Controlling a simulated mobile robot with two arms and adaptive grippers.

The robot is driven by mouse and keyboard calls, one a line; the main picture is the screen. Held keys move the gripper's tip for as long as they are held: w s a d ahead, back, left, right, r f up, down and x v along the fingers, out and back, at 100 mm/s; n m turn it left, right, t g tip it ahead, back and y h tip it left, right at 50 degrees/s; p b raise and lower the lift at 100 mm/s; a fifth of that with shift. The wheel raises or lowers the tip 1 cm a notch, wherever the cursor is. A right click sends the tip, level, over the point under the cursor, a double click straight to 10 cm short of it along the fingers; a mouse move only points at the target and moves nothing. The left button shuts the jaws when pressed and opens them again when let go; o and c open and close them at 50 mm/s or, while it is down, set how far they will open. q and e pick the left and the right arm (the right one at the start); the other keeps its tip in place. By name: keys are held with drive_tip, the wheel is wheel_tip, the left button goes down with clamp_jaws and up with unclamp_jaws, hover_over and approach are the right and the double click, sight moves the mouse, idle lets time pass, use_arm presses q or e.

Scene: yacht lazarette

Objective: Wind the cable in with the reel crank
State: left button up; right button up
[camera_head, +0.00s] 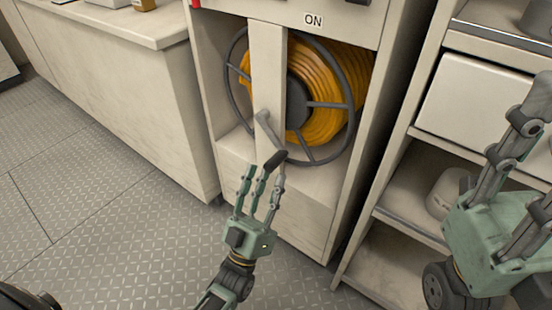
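The reel (344,88) with orange cable wound on it sits inside a cream cabinet, with dark spoked rims at its sides. A grey crank arm (268,130) is mounted on the upright panel in front of the reel and slants down to the right. Its dark handle (275,160) is at the lower end. My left gripper (262,172) is open just below the handle, fingers pointing up. Its right fingertip overlaps the handle in the picture; whether they touch I cannot tell. My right gripper (520,135) is at the right edge, fingers extended and apart, partly cut off, seemingly empty.
An ON label (313,20) is above the reel opening. A cream counter (115,100) stands at the left. A shelf unit with a white drawer (482,112) stands at the right, behind my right gripper. The patterned floor (90,210) at the left is clear.

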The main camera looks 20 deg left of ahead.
sight(274, 162)
use_arm(q)
drive_tip(key=x, duration=0.4)
drive_tip(key=shift+w+r+b, duration=0.25)
drive_tip(key=shift+w+b, duration=0.1)
drive_tip(key=shift+c, duration=0.3)
clamp_jaws()
